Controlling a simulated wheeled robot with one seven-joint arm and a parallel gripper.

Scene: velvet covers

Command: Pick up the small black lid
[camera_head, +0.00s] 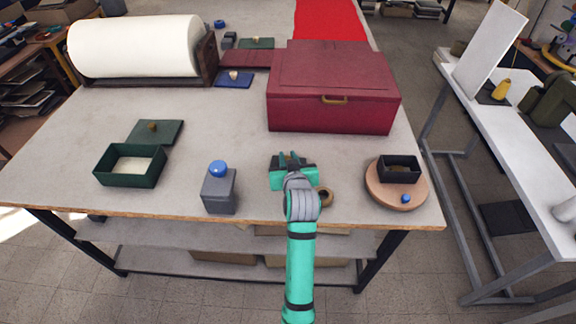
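My gripper (291,157) is above the front part of the table, in front of the red chest and left of the round board. Its fingers point away from the camera, toward the chest. A small brownish bit and dark edges show around the fingertips. I cannot tell whether these belong to the small black lid or to the gripper, nor whether the fingers are closed on anything. A small black box (400,174) stands open on the round wooden board (382,195), with a small blue ball or knob (405,198) in front of it. No black lid shows clearly elsewhere.
The red chest (333,101) stands behind my gripper. A brown ring (325,197) lies just right of my wrist. A grey box with a blue knob (219,190) and an open green box (130,172) stand left. The table's front edge (250,221) is close.

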